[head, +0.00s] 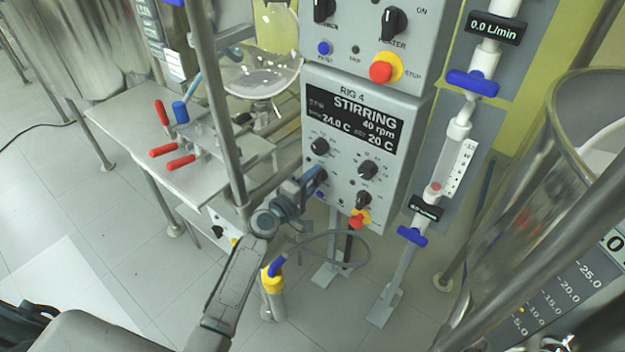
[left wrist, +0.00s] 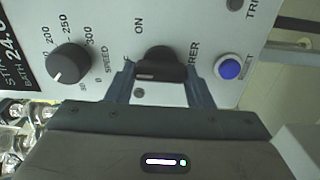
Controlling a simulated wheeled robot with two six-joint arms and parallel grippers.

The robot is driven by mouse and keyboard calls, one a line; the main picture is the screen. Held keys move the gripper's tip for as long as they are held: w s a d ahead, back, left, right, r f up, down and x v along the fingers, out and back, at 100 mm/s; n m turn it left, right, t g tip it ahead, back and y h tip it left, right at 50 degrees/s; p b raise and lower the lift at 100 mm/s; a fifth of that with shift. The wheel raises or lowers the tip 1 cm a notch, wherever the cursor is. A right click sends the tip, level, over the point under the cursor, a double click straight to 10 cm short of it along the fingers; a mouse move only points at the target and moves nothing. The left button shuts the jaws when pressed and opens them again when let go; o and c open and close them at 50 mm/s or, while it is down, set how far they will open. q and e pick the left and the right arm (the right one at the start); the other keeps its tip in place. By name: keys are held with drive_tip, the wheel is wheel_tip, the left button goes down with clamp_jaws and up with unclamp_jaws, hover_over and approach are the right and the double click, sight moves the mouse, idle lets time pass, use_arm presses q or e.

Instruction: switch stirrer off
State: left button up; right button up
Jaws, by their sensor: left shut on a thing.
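The stirrer knob (left wrist: 160,64) is a black rotary switch marked "...RER", with "ON" printed near it. In the left wrist view my left gripper (left wrist: 160,82) has one finger on each side of it and is shut on it. In the head view my left gripper (head: 318,178) is at the lower left of the grey control box (head: 338,178) and hides this knob. The display (head: 352,119) reads STIRRING, 40 rpm, 24.0 C and 20 C. My right gripper is not in view.
The speed knob (left wrist: 68,63) and a lit blue button (left wrist: 228,67) flank the stirrer knob. A red stop button (head: 357,221) sits low on the box. A cable loops below it near a yellow-topped cylinder (head: 272,290). A steel post (head: 222,110) stands left of the box.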

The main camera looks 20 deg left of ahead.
use_arm(q)
drive_tip(key=shift+n, duration=0.3)
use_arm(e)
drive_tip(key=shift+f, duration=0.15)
use_arm(q)
drive_tip(key=o, duration=1)
drive_tip(key=shift+s, duration=0.2)
drive_tip(key=b+v, duration=0.1)
drive_tip(key=v, duration=0.9)
drive_tip(key=shift+s, duration=0.25)
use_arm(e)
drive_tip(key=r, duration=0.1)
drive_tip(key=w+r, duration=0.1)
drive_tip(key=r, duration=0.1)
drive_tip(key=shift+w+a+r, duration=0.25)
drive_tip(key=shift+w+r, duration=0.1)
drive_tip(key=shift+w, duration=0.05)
use_arm(q)
drive_tip(key=shift+a, duration=0.15)
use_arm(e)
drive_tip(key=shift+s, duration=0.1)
